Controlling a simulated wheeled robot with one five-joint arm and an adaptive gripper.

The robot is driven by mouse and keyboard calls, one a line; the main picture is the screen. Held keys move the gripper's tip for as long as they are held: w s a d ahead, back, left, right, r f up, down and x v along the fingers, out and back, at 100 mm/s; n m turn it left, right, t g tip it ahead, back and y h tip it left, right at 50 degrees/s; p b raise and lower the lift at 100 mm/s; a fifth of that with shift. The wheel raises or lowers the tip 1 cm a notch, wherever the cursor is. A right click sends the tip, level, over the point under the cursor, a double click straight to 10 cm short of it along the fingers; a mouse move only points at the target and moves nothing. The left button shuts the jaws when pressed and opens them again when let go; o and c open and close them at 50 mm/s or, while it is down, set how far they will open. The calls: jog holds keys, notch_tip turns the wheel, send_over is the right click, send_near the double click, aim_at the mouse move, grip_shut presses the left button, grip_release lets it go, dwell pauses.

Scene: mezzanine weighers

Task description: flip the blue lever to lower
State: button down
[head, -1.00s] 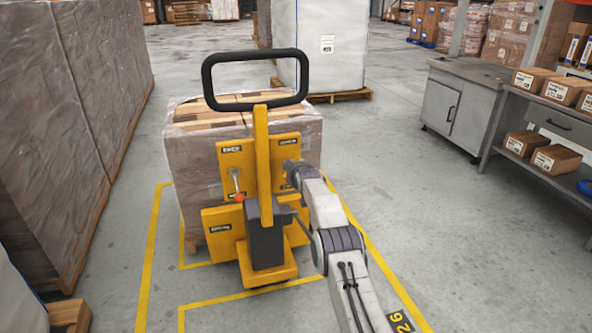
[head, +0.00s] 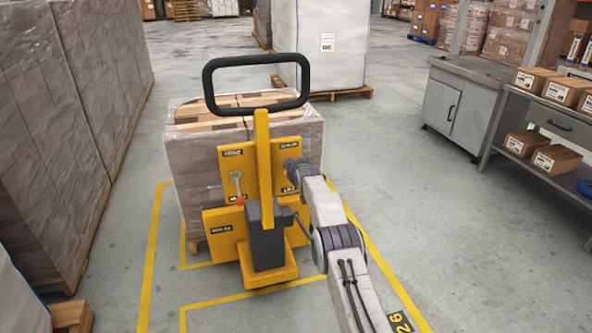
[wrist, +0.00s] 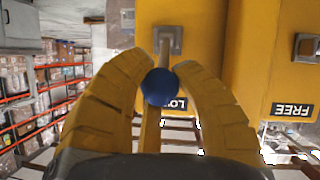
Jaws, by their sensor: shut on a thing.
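The blue lever's round knob (wrist: 160,87) sits between the two yellow fingers of my gripper (wrist: 161,72) in the wrist view. The fingers are shut on it from both sides. The lever's grey mount (wrist: 168,40) is on a yellow panel just above the knob. The knob partly covers a black label (wrist: 180,104) that begins "LO". In the head view, my arm reaches to the right-hand panel (head: 286,158) of the yellow hand truck (head: 262,215). My wrist hides the blue lever and the fingers there.
A second lever with an orange-red knob (head: 240,200) is on the left panel. The black loop handle (head: 208,80) rises above the truck. A wrapped pallet load (head: 190,165) stands behind it. Floor is open to the right, before the shelf bench (head: 540,125).

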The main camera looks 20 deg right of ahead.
jog(key=shift+w+a+r, duration=0.15)
jog(key=shift+r, duration=0.4)
jog(key=c, duration=1.2)
grip_release()
jog(key=o, duration=0.3)
jog(key=shift+f, duration=0.25)
jog(key=shift+s, duration=0.2)
jog(key=shift+s, duration=0.2)
jog(key=shift+v, duration=5.8)
